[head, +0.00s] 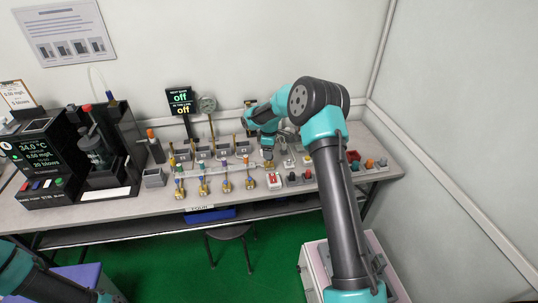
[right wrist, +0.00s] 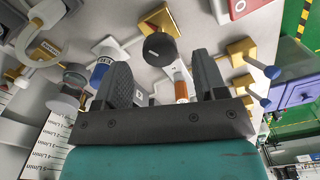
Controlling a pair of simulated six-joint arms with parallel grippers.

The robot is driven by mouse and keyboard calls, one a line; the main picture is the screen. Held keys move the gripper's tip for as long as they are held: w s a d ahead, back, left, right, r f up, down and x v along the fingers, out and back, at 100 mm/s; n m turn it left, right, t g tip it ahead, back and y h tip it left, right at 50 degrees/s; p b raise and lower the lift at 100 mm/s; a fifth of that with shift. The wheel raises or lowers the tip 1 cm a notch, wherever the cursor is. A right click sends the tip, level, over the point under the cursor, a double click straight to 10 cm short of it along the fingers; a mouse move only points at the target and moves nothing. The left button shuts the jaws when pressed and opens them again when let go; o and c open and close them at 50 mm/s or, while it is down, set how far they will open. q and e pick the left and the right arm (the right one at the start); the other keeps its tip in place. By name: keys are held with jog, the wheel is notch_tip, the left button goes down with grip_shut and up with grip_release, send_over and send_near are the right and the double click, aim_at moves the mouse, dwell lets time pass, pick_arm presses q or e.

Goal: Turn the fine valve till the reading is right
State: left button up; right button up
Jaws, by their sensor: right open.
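A row of small brass valves with coloured knobs (head: 226,184) stands along the front of the bench. I cannot tell which is the fine valve. A black display (head: 180,98) at the back reads "off" on two lines, beside a round gauge (head: 207,104). My right gripper (head: 268,158) points down over the fittings right of the valve row. In the right wrist view its two fingers (right wrist: 163,80) are apart. A dark round knob (right wrist: 160,47) and an orange and white part (right wrist: 181,88) show around the gap, not visibly gripped. My left gripper is out of view.
A black machine (head: 35,160) with a lit screen stands at the bench's left. A red and white box (head: 274,181) and grey blocks with coloured knobs (head: 370,166) sit to the right. The bench's front strip (head: 140,207) is bare.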

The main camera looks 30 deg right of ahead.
jog(key=shift+f, duration=1.3)
jog(key=shift+c, duration=0.3)
jog(key=c, duration=0.9)
jog(key=shift+o, duration=0.2)
jog(key=shift+m, duration=3.3)
jog(key=o, duration=0.9)
